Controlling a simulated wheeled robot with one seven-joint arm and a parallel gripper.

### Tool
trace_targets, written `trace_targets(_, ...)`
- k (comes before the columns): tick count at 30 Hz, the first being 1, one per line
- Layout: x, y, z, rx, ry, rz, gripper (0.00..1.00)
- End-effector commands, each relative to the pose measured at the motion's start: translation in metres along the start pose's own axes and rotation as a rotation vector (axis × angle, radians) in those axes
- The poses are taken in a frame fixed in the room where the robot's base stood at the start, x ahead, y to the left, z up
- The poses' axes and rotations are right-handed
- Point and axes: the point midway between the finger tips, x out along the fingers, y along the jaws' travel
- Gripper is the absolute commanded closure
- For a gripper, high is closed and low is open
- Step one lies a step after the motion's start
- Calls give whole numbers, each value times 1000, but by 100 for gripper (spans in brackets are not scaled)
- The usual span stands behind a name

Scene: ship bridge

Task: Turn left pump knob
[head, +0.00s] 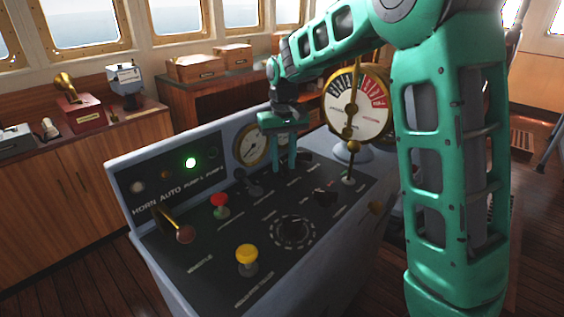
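The grey control console (118,180) has a dark sloping top with several knobs and levers. My gripper (284,168) points down over the rear part of this top, beside a round gauge (250,144). Its two fingers are apart with a narrow gap, and I see nothing held between them. The fingertips are close to the panel; I cannot tell whether they touch it or straddle a knob. A dark knob (303,157) shows just right of the fingers, partly hidden. Another black knob (324,196) sits nearer. The small labels are too blurred to tell which is the left pump knob.
A black lever (248,183), a red button (220,203), a yellow button (247,256), a round dial knob (292,230) and a brass lever (176,226) stand on the panel. A telegraph dial (357,105) rises close right of my gripper. A green lamp (190,162) glows.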

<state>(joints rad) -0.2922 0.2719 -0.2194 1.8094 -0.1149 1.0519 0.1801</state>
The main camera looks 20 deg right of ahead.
Motion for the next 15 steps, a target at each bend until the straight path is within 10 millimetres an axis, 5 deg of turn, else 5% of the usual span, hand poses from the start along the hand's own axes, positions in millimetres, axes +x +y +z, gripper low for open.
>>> trace_targets(8, 2, 0, 0, 0, 0, 0, 71)
trace_targets(12, 2, 0, 0, 0, 0, 0, 97)
trace_targets(15, 2, 0, 0, 1, 0, 0, 100)
